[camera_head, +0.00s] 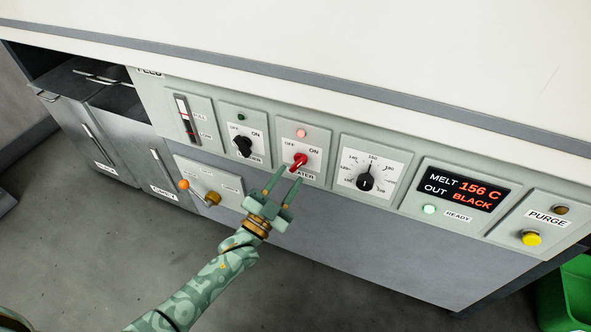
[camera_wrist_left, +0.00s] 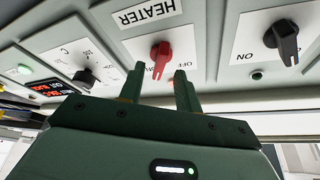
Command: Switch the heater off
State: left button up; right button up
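The red heater knob (camera_head: 299,161) sits on its switch plate between the printed words OFF on the left and ON on the right. Its pointer appears turned toward ON, and the small lamp (camera_head: 300,133) above it glows pinkish red. My left gripper (camera_head: 291,175) is just below the knob with its fingers apart and nothing between them. In the left wrist view, the red knob (camera_wrist_left: 162,53) shows beyond the open fingertips (camera_wrist_left: 158,72), apart from them. The fingers partly cover the HEATER label in the head view. My right gripper is not in view.
A black switch (camera_head: 243,146) is left of the heater plate, and a black temperature dial (camera_head: 366,181) is right. The display (camera_head: 463,189) reads 156 C and BLACK. A yellow purge button (camera_head: 531,238) is far right. An orange-tipped lever (camera_head: 184,185) is lower left.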

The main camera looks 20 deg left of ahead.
aim_at(295, 169)
pick_arm(q)
jog(key=x, duration=0.2)
jog(key=shift+w, duration=0.35)
jog(key=shift+w+d+r+b, duration=0.15)
jog(key=shift+w+r+b, duration=0.15)
jog(key=shift+w, duration=0.15)
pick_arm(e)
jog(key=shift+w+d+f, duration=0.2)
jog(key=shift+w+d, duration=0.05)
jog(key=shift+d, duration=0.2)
pick_arm(q)
jog(key=shift+c, duration=0.3)
jog(key=c, duration=0.5)
jog(key=shift+c, duration=0.2)
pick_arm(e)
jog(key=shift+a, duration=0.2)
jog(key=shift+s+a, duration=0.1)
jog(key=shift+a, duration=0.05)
